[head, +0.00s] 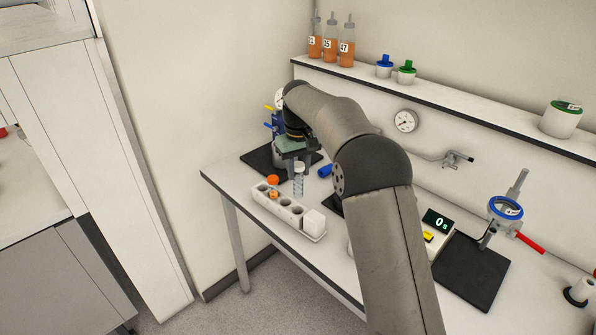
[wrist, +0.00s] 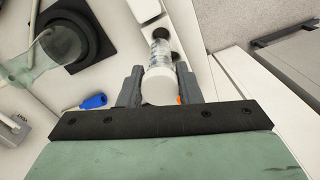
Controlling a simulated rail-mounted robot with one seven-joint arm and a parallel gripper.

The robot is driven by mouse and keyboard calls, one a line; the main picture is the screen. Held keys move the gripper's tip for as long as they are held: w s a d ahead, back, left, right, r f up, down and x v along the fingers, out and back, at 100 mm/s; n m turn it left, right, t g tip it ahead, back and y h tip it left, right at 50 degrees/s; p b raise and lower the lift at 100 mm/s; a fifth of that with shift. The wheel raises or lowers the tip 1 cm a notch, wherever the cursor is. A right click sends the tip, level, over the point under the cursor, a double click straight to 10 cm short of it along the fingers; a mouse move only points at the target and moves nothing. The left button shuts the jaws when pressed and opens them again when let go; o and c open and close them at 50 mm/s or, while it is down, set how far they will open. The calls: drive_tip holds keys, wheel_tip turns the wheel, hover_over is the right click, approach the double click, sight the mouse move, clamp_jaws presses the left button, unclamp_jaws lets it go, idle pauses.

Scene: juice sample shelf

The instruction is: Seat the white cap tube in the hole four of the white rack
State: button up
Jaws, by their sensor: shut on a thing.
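The white cap tube is clear with a white cap; it hangs upright in the head view (head: 299,185), and its cap (wrist: 159,88) faces the camera in the wrist view. My gripper (head: 299,165) is shut on it near the cap; its two grey fingers flank the tube in the wrist view (wrist: 159,72). The white rack (head: 276,214) stands on the bench just in front of the tube in the head view. It has a row of dark holes and an orange-capped tube (head: 273,180) near its left end. I cannot tell whether the held tube's lower end is over a hole.
A white block (head: 314,223) sits at the rack's right end. A blue-handled tool (head: 325,171) lies right of the gripper. A black mat (head: 470,272) with a clamp stand and a timer (head: 436,220) are further right. Bottles (head: 330,50) stand on the shelf above.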

sight(298, 195)
drive_tip(key=shift+a+f+b, duration=0.1)
drive_tip(key=shift+f+b, duration=2.15)
drive_tip(key=shift+f, duration=0.25)
drive_tip(key=shift+r+p, duration=0.2)
drive_tip(key=shift+p, duration=0.1)
drive_tip(key=shift+p, duration=0.3)
drive_tip(key=shift+f+b, duration=1.15)
drive_tip(key=shift+f, duration=1.5)
drive_tip(key=o, duration=1.1)
drive_tip(key=shift+r, duration=0.1)
